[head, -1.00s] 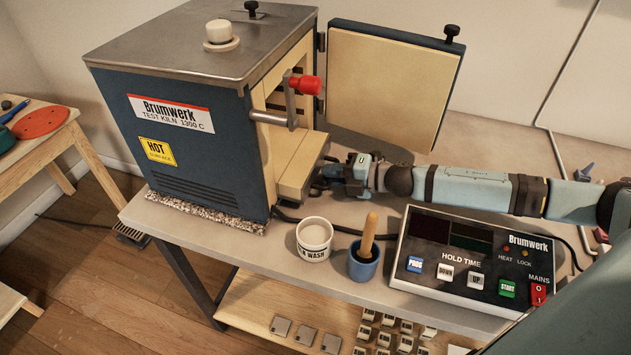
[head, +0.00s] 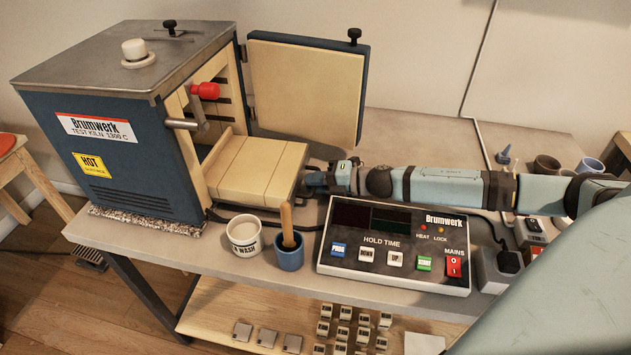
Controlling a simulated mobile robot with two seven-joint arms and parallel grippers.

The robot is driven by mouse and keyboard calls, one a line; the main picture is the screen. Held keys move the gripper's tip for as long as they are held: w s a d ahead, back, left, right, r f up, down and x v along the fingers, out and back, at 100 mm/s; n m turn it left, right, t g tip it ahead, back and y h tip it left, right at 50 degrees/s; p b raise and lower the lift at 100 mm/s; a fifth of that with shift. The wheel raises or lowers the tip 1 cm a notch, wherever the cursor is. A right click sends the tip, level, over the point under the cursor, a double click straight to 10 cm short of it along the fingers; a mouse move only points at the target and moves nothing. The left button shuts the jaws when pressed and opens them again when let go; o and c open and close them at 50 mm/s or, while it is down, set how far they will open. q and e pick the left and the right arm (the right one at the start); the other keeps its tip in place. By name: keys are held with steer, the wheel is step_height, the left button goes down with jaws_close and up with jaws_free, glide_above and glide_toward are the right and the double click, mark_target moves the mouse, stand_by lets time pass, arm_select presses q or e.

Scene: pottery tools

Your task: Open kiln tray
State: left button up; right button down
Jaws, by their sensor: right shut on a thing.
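The blue kiln (head: 108,156) stands at the left with its door (head: 305,88) swung wide open. The cream kiln tray (head: 252,172) sticks well out of the kiln's open front, level, with grooves across its top. My right gripper (head: 310,181) is at the tray's outer end and is shut on it. The exact grip point is hidden behind the tray's end and my fingers. My left gripper is not in view.
A white wash cup (head: 244,238) and a blue pot (head: 290,258) with a wooden handle stand in front of the tray. The controller box (head: 395,245) lies close below my right arm. The bench behind my arm is mostly clear.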

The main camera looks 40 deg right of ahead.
stand_by(0.3)
steer(key=c, duration=1.2)
jaws_free()
steer(key=shift+s+d, duration=0.35)
steer(key=v, duration=1)
steer(key=shift+s+d+r, duration=0.15)
steer(key=shift+s+d, duration=0.05)
steer(key=shift+s, duration=0.1)
steer(key=shift+v, duration=1)
